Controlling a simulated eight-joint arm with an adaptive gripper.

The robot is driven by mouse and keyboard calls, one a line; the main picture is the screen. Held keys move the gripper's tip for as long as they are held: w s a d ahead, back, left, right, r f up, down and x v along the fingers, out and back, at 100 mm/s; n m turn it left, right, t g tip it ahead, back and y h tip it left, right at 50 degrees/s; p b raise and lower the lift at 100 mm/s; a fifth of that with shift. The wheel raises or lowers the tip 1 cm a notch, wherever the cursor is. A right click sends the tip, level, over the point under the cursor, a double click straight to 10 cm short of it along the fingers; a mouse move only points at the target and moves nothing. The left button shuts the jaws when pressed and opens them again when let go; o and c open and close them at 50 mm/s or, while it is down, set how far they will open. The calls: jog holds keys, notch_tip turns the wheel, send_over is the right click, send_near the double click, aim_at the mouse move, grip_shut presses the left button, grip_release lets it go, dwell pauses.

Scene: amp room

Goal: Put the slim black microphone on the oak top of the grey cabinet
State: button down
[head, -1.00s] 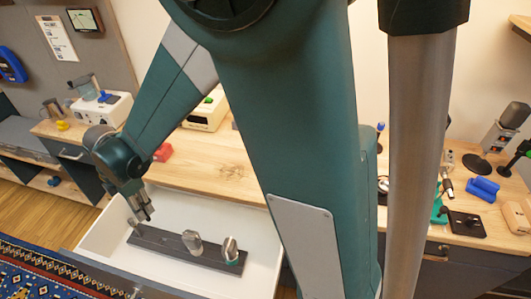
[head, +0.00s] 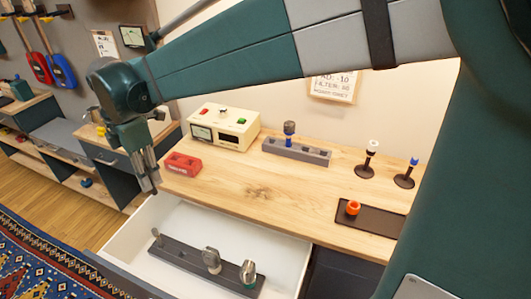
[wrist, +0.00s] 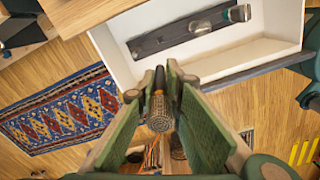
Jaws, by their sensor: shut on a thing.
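My gripper (head: 152,183) points down in the head view, over the left edge of the open drawer. In the wrist view my gripper (wrist: 158,84) is shut on a slim dark microphone (wrist: 160,117) with a mesh head. The mesh head faces the wrist camera. In the head view the held microphone is hard to make out between the fingers. The oak top (head: 290,198) of a dark grey cabinet (head: 343,268) lies to the right of my gripper. Another dark cabinet (head: 116,172) with a wooden top stands further left.
The oak top bears a red block (head: 182,164), a cream meter box (head: 224,128), a grey holder (head: 296,151), a brown tray (head: 370,218) and two stands. The top's middle is bare.

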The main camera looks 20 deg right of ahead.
jog(key=shift+d+r, duration=0.25)
jog(key=shift+r, duration=0.1)
jog(key=s+d+m+p, duration=0.2)
jog(key=d+p, duration=0.2)
jog(key=d, duration=0.8)
jog(key=s+d+m+p, duration=0.2)
jog(key=d+p, duration=0.1)
jog(key=d, duration=1)
jog(key=s+d+m+p, duration=0.3)
jog(key=s+d+p, duration=0.1)
jog(key=s+d, duration=0.4)
jog(key=s+d+m+p, duration=0.25)
jog(key=s+d, duration=0.35)
jog(key=d, duration=0.5)
jog(key=shift+n, duration=0.25)
jog(key=shift+a+f+p, duration=0.15)
jog(key=shift+f+p, duration=0.25)
jog(key=shift+f, duration=2.2)
notch_tip(320, 180, down, 6)
jog(key=shift+b, duration=0.35)
jog(key=shift+f, duration=0.25)
